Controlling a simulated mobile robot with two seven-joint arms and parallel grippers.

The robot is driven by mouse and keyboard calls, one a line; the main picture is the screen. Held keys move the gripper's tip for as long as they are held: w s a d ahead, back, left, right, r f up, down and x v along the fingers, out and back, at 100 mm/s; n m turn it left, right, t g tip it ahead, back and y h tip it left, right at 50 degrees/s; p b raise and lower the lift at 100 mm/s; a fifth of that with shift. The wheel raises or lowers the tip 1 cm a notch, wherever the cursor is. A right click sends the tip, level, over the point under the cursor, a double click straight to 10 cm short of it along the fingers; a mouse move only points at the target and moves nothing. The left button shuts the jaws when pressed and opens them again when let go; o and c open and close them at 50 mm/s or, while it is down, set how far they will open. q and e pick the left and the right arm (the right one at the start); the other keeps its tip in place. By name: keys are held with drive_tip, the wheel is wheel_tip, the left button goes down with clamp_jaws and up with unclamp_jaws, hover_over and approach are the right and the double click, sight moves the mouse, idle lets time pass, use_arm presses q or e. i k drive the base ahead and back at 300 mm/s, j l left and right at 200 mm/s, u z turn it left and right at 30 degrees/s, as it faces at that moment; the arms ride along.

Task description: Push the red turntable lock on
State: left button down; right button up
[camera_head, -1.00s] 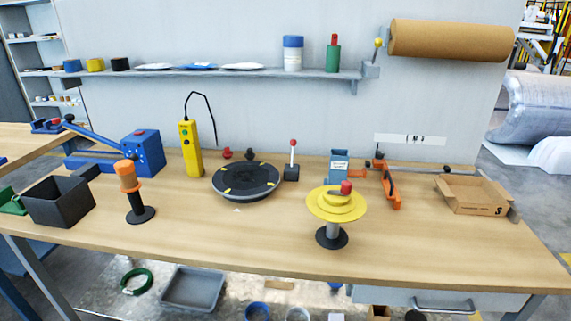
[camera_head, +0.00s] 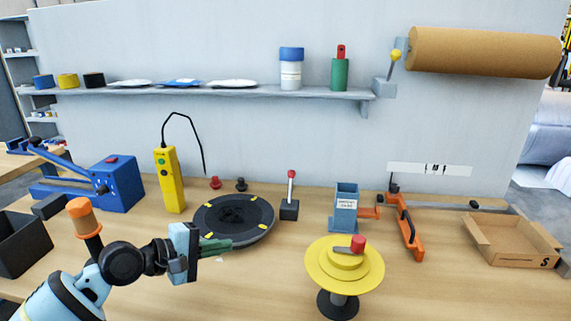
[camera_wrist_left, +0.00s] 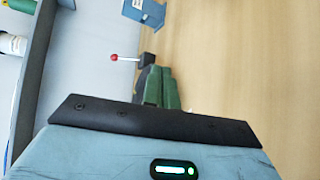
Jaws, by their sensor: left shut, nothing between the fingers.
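The black round turntable (camera_head: 262,234) with yellow marks lies on the table near the middle. A small red knob (camera_head: 215,183) stands just behind it, beside a black knob (camera_head: 241,185). A red-ball lever (camera_head: 291,174) on a black base stands behind and right of the turntable; it also shows in the left wrist view (camera_wrist_left: 115,57). My left gripper (camera_head: 220,246) is shut and empty at the turntable's front left edge, apart from the red knob and the lever. Its green fingers (camera_wrist_left: 163,88) show in the left wrist view. My right gripper is out of view.
A yellow control box (camera_head: 169,180) with a cable stands left of the turntable. A yellow reel stand (camera_head: 325,269) is at front right. A blue dispenser (camera_head: 344,209) and an orange-handled tool (camera_head: 409,232) stand behind it. An orange-topped post (camera_head: 82,212) stands close to my left arm.

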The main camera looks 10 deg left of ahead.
sight(291, 174)
drive_tip(key=i, duration=0.95)
